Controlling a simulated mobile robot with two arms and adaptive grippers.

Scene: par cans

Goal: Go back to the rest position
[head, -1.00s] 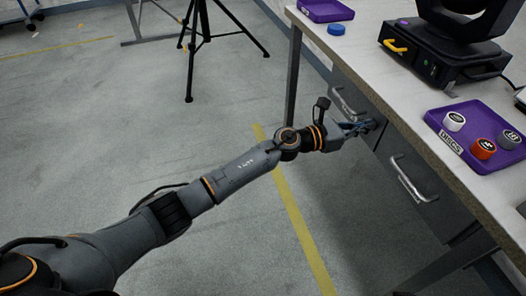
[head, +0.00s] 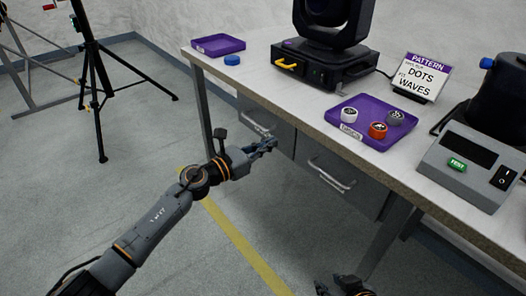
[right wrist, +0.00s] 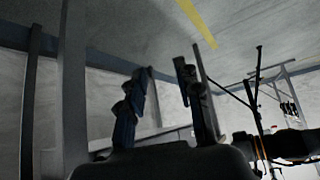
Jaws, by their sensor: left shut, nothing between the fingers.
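My left gripper (head: 265,147) is at the end of the arm coming in from the left in the head view. It is shut and empty, close to the front of the left drawer under the bench, just below that drawer's handle (head: 259,127). I cannot tell whether it touches the drawer. My right gripper (head: 342,286) shows only partly at the bottom edge of the head view. In the right wrist view its two fingers (right wrist: 162,100) stand apart with nothing between them.
The bench (head: 290,105) carries a purple tray with discs (head: 352,131), a black stage light (head: 320,65), a pattern sign (head: 420,75) and a grey control box (head: 470,165). A second drawer (head: 335,178) is shut. A black tripod (head: 97,85) stands on open floor at left.

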